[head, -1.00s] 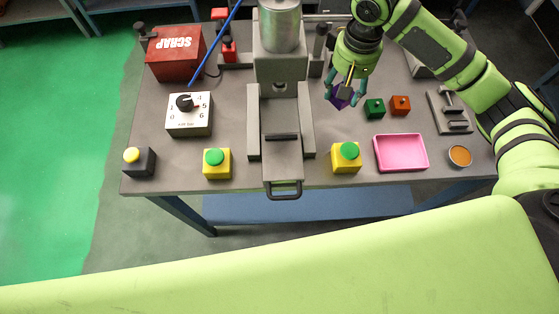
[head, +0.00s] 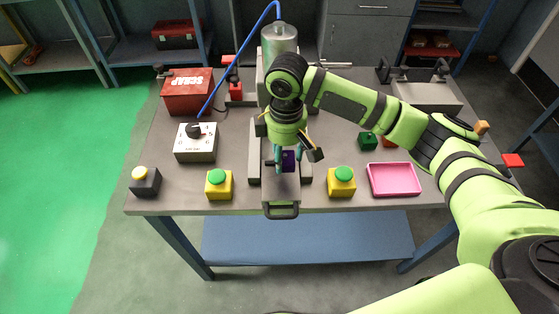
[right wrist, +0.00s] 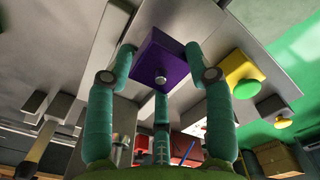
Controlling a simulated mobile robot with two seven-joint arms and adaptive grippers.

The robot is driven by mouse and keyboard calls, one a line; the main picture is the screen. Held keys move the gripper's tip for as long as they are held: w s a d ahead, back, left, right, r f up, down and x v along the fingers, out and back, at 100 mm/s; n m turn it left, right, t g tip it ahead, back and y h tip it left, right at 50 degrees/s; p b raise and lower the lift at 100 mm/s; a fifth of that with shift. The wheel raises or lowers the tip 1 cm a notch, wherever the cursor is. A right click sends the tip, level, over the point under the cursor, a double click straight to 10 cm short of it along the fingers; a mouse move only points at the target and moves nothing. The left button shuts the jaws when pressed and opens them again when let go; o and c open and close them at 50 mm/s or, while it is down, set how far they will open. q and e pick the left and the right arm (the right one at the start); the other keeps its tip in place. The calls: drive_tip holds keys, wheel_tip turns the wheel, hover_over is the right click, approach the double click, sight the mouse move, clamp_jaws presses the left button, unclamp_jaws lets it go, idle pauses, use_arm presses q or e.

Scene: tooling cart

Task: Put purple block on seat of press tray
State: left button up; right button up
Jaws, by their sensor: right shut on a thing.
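The purple block (head: 289,161) is between the fingers of my right gripper (head: 290,163), which is shut on it. In the right wrist view the block (right wrist: 162,58) shows a small round knob, with the teal fingers (right wrist: 160,75) around it. The grey press tray (head: 282,190) sticks out of the front of the press, with a dark handle at its near end. Gripper and block are over this tray; I cannot tell whether the block touches it. The seat is hidden by gripper and block. My left gripper is not in view.
Yellow boxes with green buttons (head: 219,184) (head: 341,182) flank the tray. A pink tray (head: 394,180) and a green block (head: 368,141) are at right. The dial box (head: 196,148) and red scrap box (head: 188,94) are at left. The press cylinder (head: 279,40) stands behind my gripper.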

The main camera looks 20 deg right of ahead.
drive_tip(key=shift+w+a+f, duration=0.35)
drive_tip(key=shift+w+a, duration=0.1)
wheel_tip(320, 180, down, 3)
drive_tip(key=shift+f+p, duration=0.1)
drive_tip(key=shift+p, duration=0.55)
drive_tip(key=shift+f, duration=0.55)
drive_tip(key=o, duration=1.3)
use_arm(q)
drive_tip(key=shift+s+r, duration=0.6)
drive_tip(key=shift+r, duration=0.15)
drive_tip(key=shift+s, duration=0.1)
use_arm(e)
drive_tip(key=shift+r, duration=0.1)
drive_tip(key=shift+r, duration=0.3)
use_arm(q)
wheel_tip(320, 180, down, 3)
drive_tip(key=b, duration=0.2)
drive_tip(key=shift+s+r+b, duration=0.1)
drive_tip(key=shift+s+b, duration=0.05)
drive_tip(key=shift+b, duration=0.2)
use_arm(e)
wheel_tip(320, 180, up, 12)
drive_tip(key=shift+f, duration=0.25)
